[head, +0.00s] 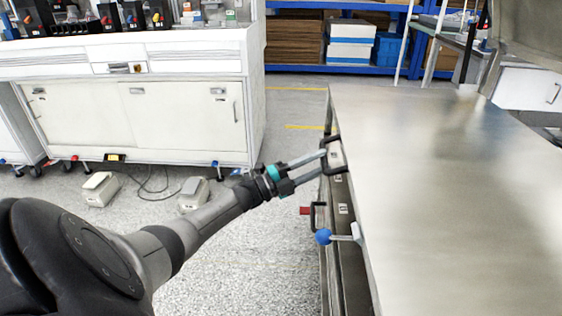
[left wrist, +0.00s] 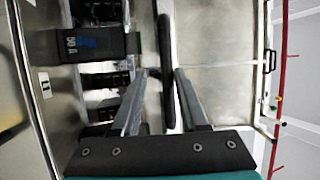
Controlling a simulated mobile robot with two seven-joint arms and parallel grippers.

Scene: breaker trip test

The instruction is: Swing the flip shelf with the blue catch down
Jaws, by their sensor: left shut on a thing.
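A broad steel surface (head: 440,170) lies level on the right of the head view. A blue ball-ended catch (head: 323,236) sticks out at its left side, toward the near end. My left gripper (head: 324,160) is at the same left side, farther back, shut on a black bar handle (head: 333,140). In the left wrist view, the dark handle bar (left wrist: 165,70) stands between the tips of my left gripper (left wrist: 164,74). I cannot tell which panel the handle belongs to. The blue catch is apart from my gripper. My right gripper is not in view.
Another black handle (head: 314,218) and a red tab (head: 304,210) project below the steel edge. A white cabinet bench (head: 190,118) stands at the back left, with two pedals (head: 193,194) and a cable on the floor. Speckled floor lies open left of the steel surface.

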